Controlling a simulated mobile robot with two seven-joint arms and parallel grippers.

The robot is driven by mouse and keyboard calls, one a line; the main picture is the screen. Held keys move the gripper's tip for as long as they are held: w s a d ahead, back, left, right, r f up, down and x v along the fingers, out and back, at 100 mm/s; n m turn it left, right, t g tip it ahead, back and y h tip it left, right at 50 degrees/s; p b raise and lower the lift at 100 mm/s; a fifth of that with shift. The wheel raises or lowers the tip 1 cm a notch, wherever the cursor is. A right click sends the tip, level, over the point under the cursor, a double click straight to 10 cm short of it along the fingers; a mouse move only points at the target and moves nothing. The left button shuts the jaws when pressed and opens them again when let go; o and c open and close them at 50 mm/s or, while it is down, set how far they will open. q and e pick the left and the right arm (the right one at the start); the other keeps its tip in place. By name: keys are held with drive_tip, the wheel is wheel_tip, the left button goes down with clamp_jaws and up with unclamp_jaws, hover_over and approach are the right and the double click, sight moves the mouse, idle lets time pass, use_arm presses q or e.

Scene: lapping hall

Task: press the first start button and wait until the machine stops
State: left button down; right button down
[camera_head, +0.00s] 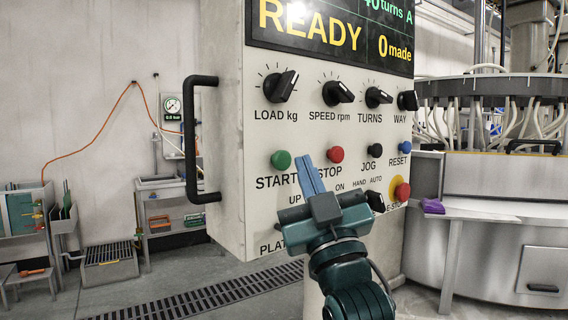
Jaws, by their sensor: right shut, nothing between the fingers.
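The control box (228,115) fills the middle of the head view. Its display (330,32) reads "READY" and "0 made". The green start button (281,160) sits at the left of the button row, above the word START. The red stop button (335,154) is to its right. My right gripper (307,160) is shut and empty, its blue fingers pointing up between these two buttons. It appears in front of the panel; I cannot tell whether it touches it. The gripper hides part of the lower labels and switches. My left gripper is not in view.
The panel also has a load knob (280,86), a black jog button (375,150), a blue reset button (405,147) and a red emergency stop (402,192). A black handle (189,140) sticks out at the box's left. The round machine (490,235) stands at right.

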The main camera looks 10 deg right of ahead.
sight(293, 171)
drive_tip(key=shift+w+a, duration=0.35)
drive_tip(key=shift+w, duration=0.35)
idle(0.4)
drive_tip(key=shift+w, duration=0.1)
idle(1.1)
drive_tip(key=shift+w+a, duration=0.1)
drive_tip(key=shift+w, duration=0.05)
drive_tip(key=shift+w+a, duration=0.1)
drive_tip(key=shift+w, duration=0.05)
drive_tip(key=shift+w+a, duration=0.15)
drive_tip(key=shift+w, duration=0.25)
idle(0.8)
drive_tip(key=shift+s+p, duration=0.1)
drive_tip(key=shift+p, duration=0.2)
drive_tip(key=shift+s+d, duration=0.35)
drive_tip(key=shift+s, duration=0.35)
